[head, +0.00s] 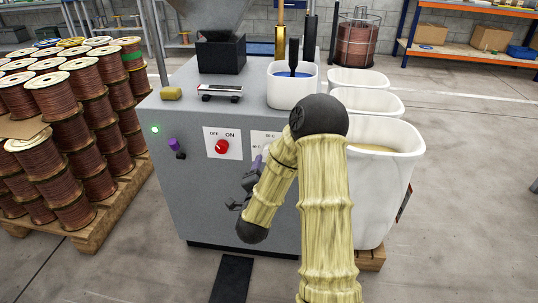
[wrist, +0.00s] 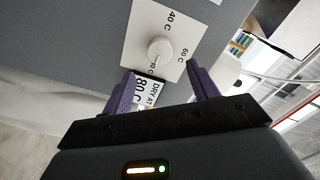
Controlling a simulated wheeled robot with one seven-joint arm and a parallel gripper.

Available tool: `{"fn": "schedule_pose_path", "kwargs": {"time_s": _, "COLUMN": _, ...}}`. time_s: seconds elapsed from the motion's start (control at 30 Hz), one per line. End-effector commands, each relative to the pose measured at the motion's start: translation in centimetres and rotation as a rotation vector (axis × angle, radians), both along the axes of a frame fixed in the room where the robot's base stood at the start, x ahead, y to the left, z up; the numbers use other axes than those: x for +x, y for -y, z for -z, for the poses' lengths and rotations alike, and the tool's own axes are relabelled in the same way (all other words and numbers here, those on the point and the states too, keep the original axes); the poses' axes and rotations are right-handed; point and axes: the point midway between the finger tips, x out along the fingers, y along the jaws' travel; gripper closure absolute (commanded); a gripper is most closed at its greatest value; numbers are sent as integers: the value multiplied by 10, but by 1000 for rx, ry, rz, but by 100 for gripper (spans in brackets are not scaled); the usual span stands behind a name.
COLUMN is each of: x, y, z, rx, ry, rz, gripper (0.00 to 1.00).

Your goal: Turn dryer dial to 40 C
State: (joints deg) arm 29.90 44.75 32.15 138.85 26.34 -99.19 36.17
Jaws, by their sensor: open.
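The dryer dial is a round white knob (wrist: 160,50) on a white label plate (wrist: 140,28), seen in the wrist view. The plate carries 40 C at its top and 60 C at right; lettering near the knob's lower side is partly hidden. I cannot tell the knob's setting. My gripper (wrist: 162,84) is open, its purple fingers either side of and short of the knob, not touching it. In the head view the plate (head: 262,138) is partly hidden behind my arm, and my gripper (head: 257,163) is close to the grey front panel.
A red knob (head: 221,146) marked OFF and ON sits left of the dial. A purple knob (head: 174,145) is further left. A sign reading DRY AT 80 C (wrist: 150,92) shows between my fingers. White bins (head: 385,160) stand at right; stacked spools (head: 65,110) at left.

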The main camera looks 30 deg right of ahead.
Motion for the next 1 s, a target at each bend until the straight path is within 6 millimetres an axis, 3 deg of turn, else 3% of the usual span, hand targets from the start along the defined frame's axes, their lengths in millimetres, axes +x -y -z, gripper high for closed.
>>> {"fn": "schedule_pose_path", "kwargs": {"time_s": 0.43, "x": 60, "y": 41, "z": -1, "rx": 0, "ry": 0, "rz": 2, "gripper": 41}}
{"fn": "schedule_pose_path", "kwargs": {"time_s": 0.83, "x": 68, "y": 46, "z": 1, "rx": -1, "ry": -1, "rz": 0, "gripper": 41}}
{"fn": "schedule_pose_path", "kwargs": {"time_s": 1.0, "x": 67, "y": 46, "z": 0, "rx": 0, "ry": -1, "rz": 1, "gripper": 74}}
